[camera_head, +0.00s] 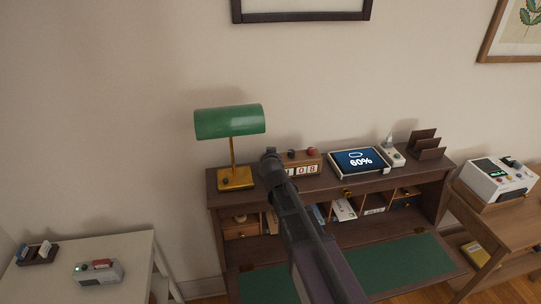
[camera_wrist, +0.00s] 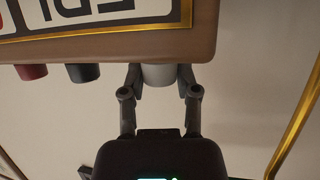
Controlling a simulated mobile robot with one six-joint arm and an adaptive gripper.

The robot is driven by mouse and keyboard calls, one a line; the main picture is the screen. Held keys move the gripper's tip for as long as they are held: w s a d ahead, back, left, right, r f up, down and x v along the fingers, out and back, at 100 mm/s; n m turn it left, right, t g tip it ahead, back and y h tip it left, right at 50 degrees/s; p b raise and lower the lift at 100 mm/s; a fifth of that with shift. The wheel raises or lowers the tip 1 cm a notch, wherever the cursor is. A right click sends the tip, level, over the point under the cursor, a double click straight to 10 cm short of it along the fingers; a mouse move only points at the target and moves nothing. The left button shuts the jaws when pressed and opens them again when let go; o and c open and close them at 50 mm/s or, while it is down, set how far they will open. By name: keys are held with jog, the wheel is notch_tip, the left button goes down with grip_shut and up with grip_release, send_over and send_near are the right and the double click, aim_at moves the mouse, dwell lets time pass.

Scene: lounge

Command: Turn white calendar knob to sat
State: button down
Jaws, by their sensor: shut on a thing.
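The wooden desk calendar (camera_head: 303,164) stands on top of the desk and shows the digits 0 and 8 in the head view. My arm hides its left end there, with the day window and the white knob. In the wrist view the calendar (camera_wrist: 110,45) hangs upside down across the top, its gold-framed day window cut off by the picture edge; I cannot read the day surely. The white knob (camera_wrist: 159,76) sits between the fingertips of my gripper (camera_wrist: 160,87), which is shut on it from both sides. My gripper (camera_head: 271,160) is at the calendar's left end.
A black knob (camera_wrist: 83,73) and a red knob (camera_wrist: 32,71) sit beside the white one. A green lamp (camera_head: 230,122) with a brass base stands close left of the calendar.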

jog(key=shift+m+h, duration=0.9)
jog(key=shift+h, duration=0.2)
jog(key=shift+a+m+g+h, duration=0.15)
jog(key=shift+m+g+h, duration=0.35)
jog(key=shift+m+h, duration=1.2)
jog(key=shift+m+g+h, duration=0.5)
jog(key=shift+m+h, duration=0.5)
jog(key=shift+h, duration=0.1)
jog(key=shift+m+g+h, duration=0.4)
jog(key=shift+m+h, duration=0.1)
jog(key=shift+h, duration=0.1)
jog(key=shift+s, duration=0.1)
jog(key=shift+c, duration=1.7)
grip_release()
